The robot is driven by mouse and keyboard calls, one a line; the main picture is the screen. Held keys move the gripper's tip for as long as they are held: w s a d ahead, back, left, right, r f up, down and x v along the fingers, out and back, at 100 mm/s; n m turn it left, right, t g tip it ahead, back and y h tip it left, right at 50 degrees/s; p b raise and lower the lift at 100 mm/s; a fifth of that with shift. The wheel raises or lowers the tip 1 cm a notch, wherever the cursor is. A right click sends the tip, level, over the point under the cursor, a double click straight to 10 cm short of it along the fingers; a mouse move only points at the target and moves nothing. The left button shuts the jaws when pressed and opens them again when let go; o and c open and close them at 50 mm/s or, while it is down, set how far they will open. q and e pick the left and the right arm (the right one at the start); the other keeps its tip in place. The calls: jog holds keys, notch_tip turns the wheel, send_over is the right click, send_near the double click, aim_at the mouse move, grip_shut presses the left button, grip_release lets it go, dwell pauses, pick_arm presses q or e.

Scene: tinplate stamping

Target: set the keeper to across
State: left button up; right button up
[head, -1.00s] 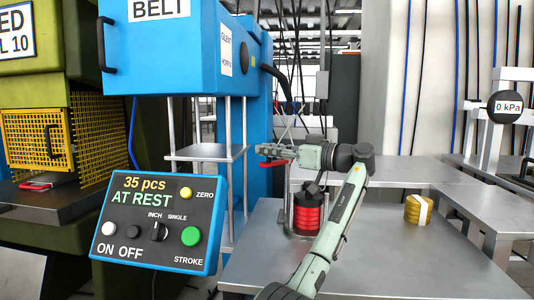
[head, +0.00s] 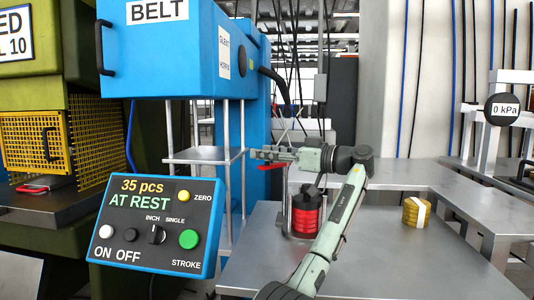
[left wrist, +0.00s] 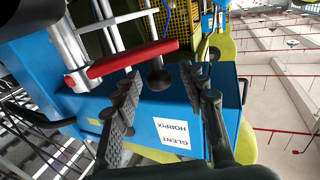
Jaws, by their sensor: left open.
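The keeper appears to be a red bar, seen in the head view (head: 270,166) just under my left gripper (head: 262,154), beside the blue press. In the left wrist view the red bar (left wrist: 130,59) runs from a bright metal post toward a dark round knob. The open jaws of my left gripper (left wrist: 160,76) point at the bar, with nothing between them. The bar lies just past the fingertips; I cannot tell whether they touch it. In the head view my gripper hides part of the bar. My right gripper does not show.
The blue press (head: 195,55) stands left of my gripper, with a grey platform (head: 204,155) close by. A control panel (head: 158,225) reads "AT REST". A red and black stack (head: 307,215) stands on the steel table (head: 385,265), with a gold roll (head: 416,211) to its right.

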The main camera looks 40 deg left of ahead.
pick_arm(q)
jog(key=shift+d, duration=0.15)
jog(key=w+d, duration=0.1)
jog(key=d, duration=1)
jog(key=shift+d, duration=0.35)
jog(key=shift+w, duration=0.1)
jog(key=shift+c, duration=0.4)
